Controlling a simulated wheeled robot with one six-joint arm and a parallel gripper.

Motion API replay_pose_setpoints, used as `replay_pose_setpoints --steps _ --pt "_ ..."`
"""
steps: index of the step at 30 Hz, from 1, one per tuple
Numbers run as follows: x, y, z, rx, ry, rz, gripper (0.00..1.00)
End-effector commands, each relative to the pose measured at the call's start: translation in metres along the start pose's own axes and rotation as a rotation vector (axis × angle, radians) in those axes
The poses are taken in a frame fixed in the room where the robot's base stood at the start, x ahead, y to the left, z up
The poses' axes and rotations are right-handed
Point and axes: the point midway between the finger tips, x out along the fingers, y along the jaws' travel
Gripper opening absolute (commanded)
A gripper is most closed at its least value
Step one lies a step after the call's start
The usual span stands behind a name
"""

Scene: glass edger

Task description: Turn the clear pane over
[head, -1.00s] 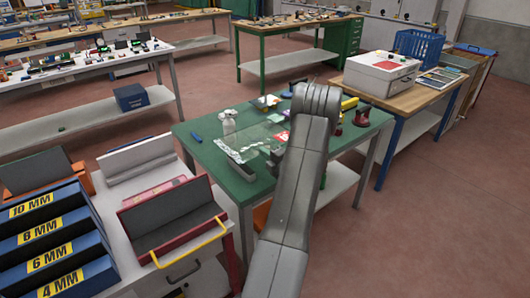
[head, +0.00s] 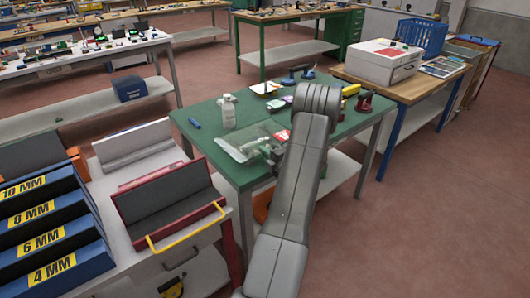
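The clear pane (head: 243,141) is a see-through sheet with a pale near-left edge, over the front middle of the green table (head: 206,147). I cannot tell whether it lies flat on the top or is slightly raised. My arm reaches over the table and covers the pane's right side. My gripper is mostly hidden behind the arm; small dark parts (head: 271,152) beside the pane's right end may belong to it. I cannot see its fingers or whether they touch the pane.
A spray bottle (head: 228,111) stands behind the pane, with a blue item (head: 194,123) to its left. Red-and-black suction cups (head: 365,103) are at the table's right. A red tray with a yellow handle (head: 168,210) and blue thickness-marked racks (head: 45,240) are at front left.

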Motion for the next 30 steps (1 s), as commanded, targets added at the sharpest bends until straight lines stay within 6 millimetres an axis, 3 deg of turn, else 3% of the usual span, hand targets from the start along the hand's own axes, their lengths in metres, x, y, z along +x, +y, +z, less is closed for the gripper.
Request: replay_pose_setpoints --steps 30 --pt "0.0004 -0.0043 0.0004 -0.002 0.000 0.004 0.00"
